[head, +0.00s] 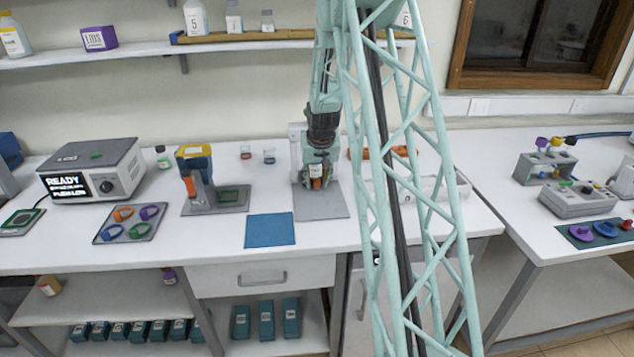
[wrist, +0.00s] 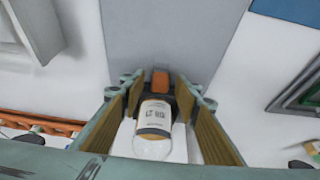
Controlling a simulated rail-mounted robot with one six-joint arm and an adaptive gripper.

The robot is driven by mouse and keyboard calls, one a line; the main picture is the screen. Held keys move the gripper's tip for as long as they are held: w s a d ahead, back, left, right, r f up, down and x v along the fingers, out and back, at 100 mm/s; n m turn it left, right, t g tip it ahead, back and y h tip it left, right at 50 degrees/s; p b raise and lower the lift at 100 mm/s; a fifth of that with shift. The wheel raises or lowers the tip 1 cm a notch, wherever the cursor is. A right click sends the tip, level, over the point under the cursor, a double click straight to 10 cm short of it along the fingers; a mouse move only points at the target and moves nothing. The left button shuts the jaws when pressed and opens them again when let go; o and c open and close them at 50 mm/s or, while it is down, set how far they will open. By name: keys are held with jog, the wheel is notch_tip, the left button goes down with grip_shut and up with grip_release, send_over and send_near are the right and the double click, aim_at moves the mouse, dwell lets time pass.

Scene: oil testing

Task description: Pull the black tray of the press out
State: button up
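The press (head: 303,160) stands on a grey base plate (head: 322,206) at the middle of the bench. My gripper (head: 317,170) is down at the press and hides much of it. In the wrist view, my gripper (wrist: 160,95) has its fingers spread on both sides of a small labelled bottle (wrist: 156,118), with gaps visible beside it. An orange block (wrist: 161,80) with a dark part around it sits between the fingertips. I cannot tell whether that dark part is the black tray, or whether the fingers touch it.
A blue mat (head: 270,231) lies front left of the press. A yellow-topped device (head: 196,170) stands further left, and a white open box (head: 455,187) is on the right. An orange tool (head: 400,151) lies behind. The bench's front edge is clear.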

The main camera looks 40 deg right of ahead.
jog(key=shift+c, duration=0.4)
grip_shut()
jog(key=shift+a, duration=0.15)
